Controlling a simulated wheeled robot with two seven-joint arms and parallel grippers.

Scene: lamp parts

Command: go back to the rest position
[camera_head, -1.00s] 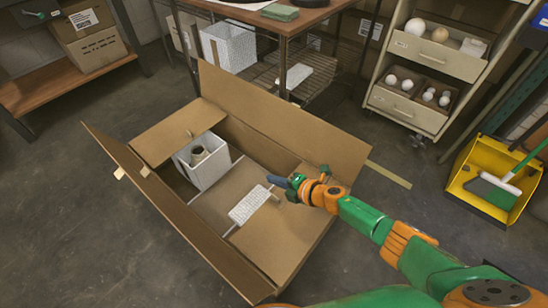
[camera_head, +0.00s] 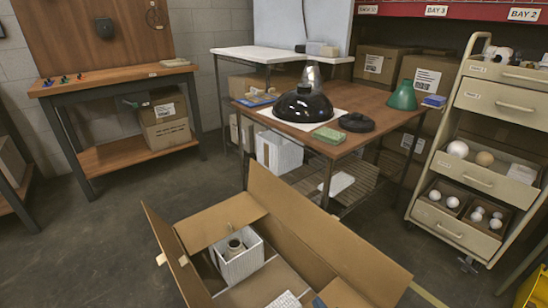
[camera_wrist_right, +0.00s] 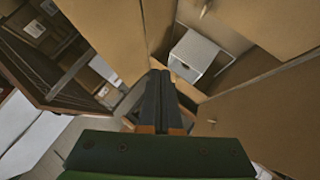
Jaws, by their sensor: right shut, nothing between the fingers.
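My right gripper (camera_head: 318,301) shows only as a small bluish tip at the bottom edge of the head view. In the right wrist view its two dark fingers (camera_wrist_right: 160,76) are shut together with nothing between them. They point toward the large open cardboard box (camera_head: 330,248), which also fills much of the right wrist view (camera_wrist_right: 245,115). A white inner box (camera_head: 240,262) holding a round cylindrical part stands inside it; the white box also shows ahead of the fingers (camera_wrist_right: 194,52). A white slab (camera_head: 284,300) is cut off at the bottom edge. My left gripper is not in view.
Behind the carton is a wooden table (camera_head: 372,128) with a black dome shade (camera_head: 306,104) and a green shade (camera_head: 403,97). A drawer cart (camera_head: 488,130) stands right, a workbench (camera_head: 118,78) left. Grey floor (camera_head: 105,240) is clear at left.

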